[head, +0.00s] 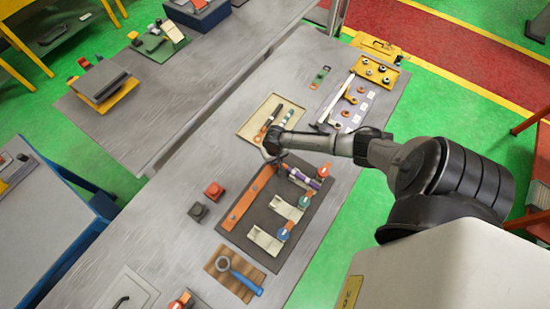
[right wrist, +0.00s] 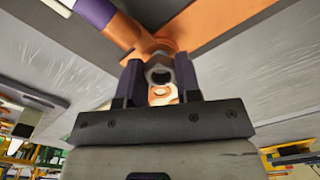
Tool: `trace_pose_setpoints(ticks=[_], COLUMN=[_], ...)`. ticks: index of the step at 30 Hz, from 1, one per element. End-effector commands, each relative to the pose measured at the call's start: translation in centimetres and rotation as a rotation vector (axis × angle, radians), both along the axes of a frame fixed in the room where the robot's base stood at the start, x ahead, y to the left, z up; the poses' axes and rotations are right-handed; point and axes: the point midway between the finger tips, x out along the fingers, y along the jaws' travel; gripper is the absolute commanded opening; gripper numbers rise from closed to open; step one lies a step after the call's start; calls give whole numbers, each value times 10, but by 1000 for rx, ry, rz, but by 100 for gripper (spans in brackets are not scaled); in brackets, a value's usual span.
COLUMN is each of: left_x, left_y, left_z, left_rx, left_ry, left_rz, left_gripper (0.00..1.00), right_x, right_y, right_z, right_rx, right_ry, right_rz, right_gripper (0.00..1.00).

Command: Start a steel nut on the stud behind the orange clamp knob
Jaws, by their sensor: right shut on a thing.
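My right gripper (head: 271,153) reaches in from the right over the far end of the orange bar (head: 250,198) on the dark fixture plate. In the right wrist view its two dark fingers (right wrist: 158,82) are shut on a steel nut (right wrist: 158,70). An orange part (right wrist: 160,92) with a pale centre shows between the fingers below the nut. The orange bar (right wrist: 225,20) and an orange rod with a purple band (right wrist: 97,12) are just beyond the nut. My left gripper is not in view.
A beige tray (head: 248,130) with pen-like tools lies just behind the gripper. A yellow nut tray (head: 394,83) is at the far end.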

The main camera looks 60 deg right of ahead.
Motion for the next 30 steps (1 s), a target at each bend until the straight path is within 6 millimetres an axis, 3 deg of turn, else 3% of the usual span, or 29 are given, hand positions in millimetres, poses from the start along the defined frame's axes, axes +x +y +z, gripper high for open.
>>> trace_pose_setpoints(ticks=[30], left_x=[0], left_y=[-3], left_z=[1], left_rx=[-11], left_ry=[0], left_rz=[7], left_gripper=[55], right_x=[0], right_y=[0], right_z=[-6], right_rx=[0], right_ry=[0], right_rz=[0], right_gripper=[12])
